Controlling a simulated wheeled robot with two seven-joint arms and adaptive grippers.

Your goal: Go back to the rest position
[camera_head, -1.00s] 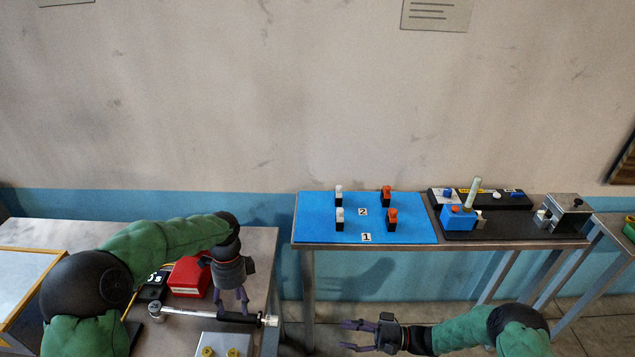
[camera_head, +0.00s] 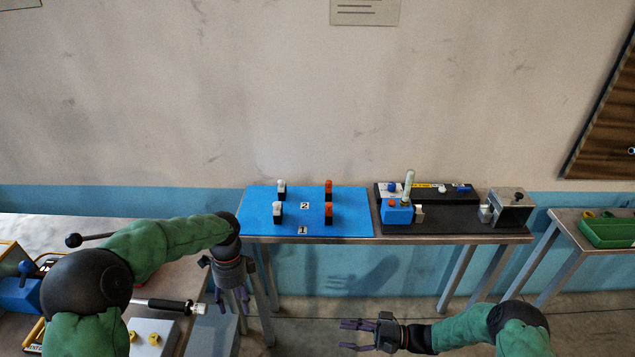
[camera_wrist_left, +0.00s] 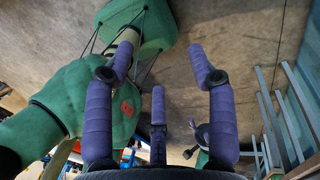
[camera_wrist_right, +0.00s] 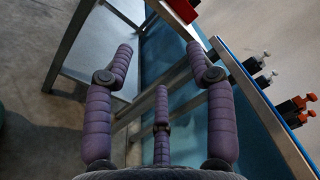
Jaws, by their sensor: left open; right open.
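My left gripper (camera_head: 234,301) hangs with its fingers pointing down at the right edge of the left table in the head view. It is open and empty, and its spread purple fingers show in the left wrist view (camera_wrist_left: 160,70). My right gripper (camera_head: 348,336) is low in the middle of the head view, in front of the blue-mat table, fingers pointing left. It is open and empty, and its fingers also show spread in the right wrist view (camera_wrist_right: 163,70).
A table with a blue mat (camera_head: 350,217) bears several white and red-topped blocks. A black board with devices (camera_head: 455,221) lies beside it. A green tray (camera_head: 608,232) is at far right. The left table (camera_head: 180,262) holds a black-handled tool (camera_head: 165,304). Open floor lies between.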

